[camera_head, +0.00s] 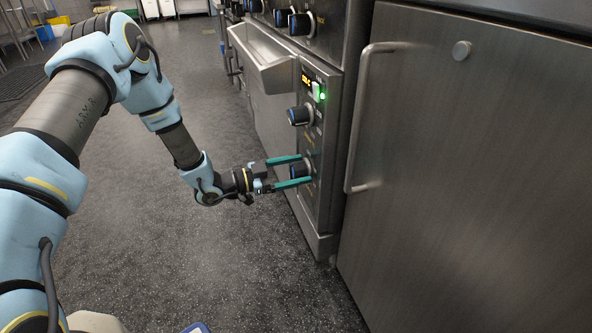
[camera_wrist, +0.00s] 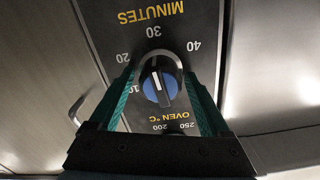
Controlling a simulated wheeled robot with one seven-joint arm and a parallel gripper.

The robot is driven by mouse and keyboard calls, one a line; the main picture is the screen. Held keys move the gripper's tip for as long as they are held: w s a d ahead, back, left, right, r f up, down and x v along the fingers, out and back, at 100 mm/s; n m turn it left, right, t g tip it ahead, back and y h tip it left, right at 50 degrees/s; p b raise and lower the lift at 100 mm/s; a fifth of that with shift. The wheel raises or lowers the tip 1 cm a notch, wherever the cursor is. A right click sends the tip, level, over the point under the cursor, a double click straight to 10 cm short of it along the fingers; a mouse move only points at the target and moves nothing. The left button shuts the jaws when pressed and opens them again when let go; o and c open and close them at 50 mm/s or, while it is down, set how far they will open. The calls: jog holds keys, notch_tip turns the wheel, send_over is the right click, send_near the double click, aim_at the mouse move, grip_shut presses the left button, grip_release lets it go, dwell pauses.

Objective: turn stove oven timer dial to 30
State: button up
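The timer dial (camera_head: 298,170) is the lower knob on the oven's control panel, black with a blue face. In the wrist view the dial (camera_wrist: 160,86) sits among the numbers 10, 20, 30 and 40, with the upside-down word MINUTES (camera_wrist: 151,15) beyond it. A pale line shows on its face; its exact reading is hard to tell. My gripper (camera_head: 303,170) reaches the panel with its teal fingers on either side of the dial. In the wrist view the gripper (camera_wrist: 164,95) is open around the knob; I cannot tell whether either finger touches it.
Another knob (camera_head: 299,115) sits above the dial, below a lit display (camera_head: 311,87) with a green light. A steel door with a long vertical handle (camera_head: 362,120) stands close on the right. A steel ledge (camera_head: 262,58) juts out above left. The floor (camera_head: 215,270) on the left is clear.

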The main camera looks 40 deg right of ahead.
jog(key=shift+o, duration=0.3)
jog(key=shift+w+a, duration=0.25)
jog(key=shift+a, duration=0.2)
jog(key=p+v, duration=0.1)
jog(key=v, duration=0.8)
jog(key=shift+a+p, duration=0.35)
jog(key=shift+a, duration=0.05)
jog(key=shift+w, duration=0.15)
jog(key=shift+n, duration=0.6)
jog(key=b+x, duration=0.5)
jog(key=x, duration=0.5)
jog(key=shift+b, duration=0.4)
jog(key=shift+c, duration=0.3)
